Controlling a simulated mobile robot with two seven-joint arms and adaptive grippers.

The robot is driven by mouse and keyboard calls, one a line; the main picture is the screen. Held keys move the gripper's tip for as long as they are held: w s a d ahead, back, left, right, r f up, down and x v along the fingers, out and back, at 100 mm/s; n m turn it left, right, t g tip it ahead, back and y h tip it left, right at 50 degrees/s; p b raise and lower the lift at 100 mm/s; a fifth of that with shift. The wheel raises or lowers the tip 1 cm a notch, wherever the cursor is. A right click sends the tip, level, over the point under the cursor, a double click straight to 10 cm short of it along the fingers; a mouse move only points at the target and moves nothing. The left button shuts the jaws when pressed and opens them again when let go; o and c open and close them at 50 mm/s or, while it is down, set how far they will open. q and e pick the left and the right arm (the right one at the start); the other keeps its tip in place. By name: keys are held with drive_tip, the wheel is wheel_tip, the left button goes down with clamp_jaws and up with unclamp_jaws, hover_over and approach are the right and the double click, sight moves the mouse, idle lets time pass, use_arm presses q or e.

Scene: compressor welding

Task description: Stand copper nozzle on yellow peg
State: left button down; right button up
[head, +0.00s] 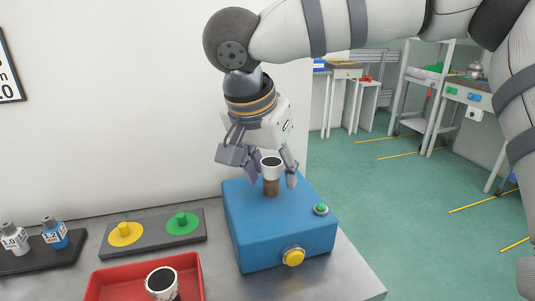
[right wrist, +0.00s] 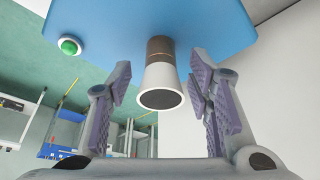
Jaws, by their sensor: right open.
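A nozzle with a copper-brown lower part (head: 271,187) and a white flared top (head: 271,168) stands upright on the blue box (head: 250,220). My right gripper (head: 271,177) is open, pointing down, with its fingers on either side of the nozzle. In the right wrist view the white flared end (right wrist: 160,85) and the copper-brown part (right wrist: 160,48) sit between the spread purple pads, with gaps on both sides. The yellow peg (head: 125,230) stands empty on a yellow disc on the grey plate (head: 153,234). My left gripper is not in view.
A green peg (head: 182,220) stands beside the yellow one. A red tray (head: 190,270) in front holds another white flared piece (head: 162,281). Two labelled bottles (head: 15,238) stand on a dark rack at left. The blue box has a yellow button (head: 293,256) and a green button (head: 321,209).

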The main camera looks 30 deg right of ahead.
sight(271, 162)
clamp_jaws()
drive_tip(key=c, duration=0.7)
unclamp_jaws()
drive_tip(key=shift+c, duration=0.2)
clamp_jaws()
drive_tip(key=shift+r, duration=0.1)
drive_tip(key=shift+r, duration=2.5)
